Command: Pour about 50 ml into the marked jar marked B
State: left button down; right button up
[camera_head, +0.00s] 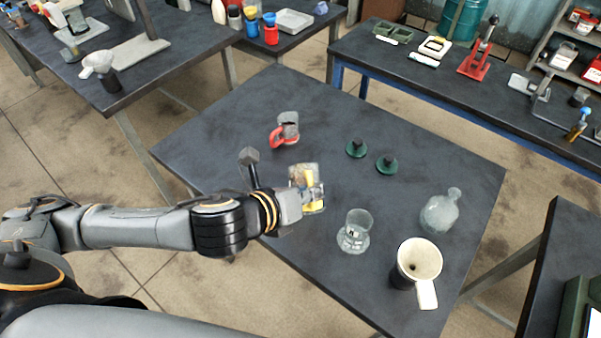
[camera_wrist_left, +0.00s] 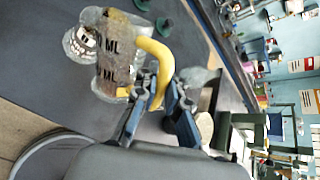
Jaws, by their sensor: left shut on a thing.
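My left gripper (camera_head: 304,203) is shut on the yellow handle of a clear measuring jug (camera_head: 304,176), over the middle of the table. In the left wrist view, the gripper fingers (camera_wrist_left: 160,107) hold this handle; the jug (camera_wrist_left: 112,62) looks brownish and bears "ML" marks. I cannot tell how far it leans. A clear glass jar (camera_head: 355,232) with a label stands right of the jug; its letter is unreadable. A glass vessel with dark marks (camera_wrist_left: 82,43) shows behind the jug in the left wrist view; I cannot tell which one. My right gripper is not in view.
The table's left part is clear. Other benches stand around.

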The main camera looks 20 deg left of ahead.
pick_arm(q)
jog(key=shift+w+r, duration=0.15)
jog(key=shift+r, duration=0.2)
jog(key=shift+r+g, duration=0.15)
jog(key=shift+g, duration=0.25)
jog(key=f, duration=0.1)
jog(key=s+t, duration=0.1)
jog(key=f+b, duration=0.1)
jog(key=shift+s+d+f+t, duration=0.15)
jog(key=shift+d+f+t, duration=0.15)
jog(key=shift+s+f+m, duration=0.15)
jog(key=shift+m, duration=0.25)
jog(key=shift+t, duration=0.3)
jog(key=shift+r, duration=0.2)
jog(key=shift+f, duration=0.1)
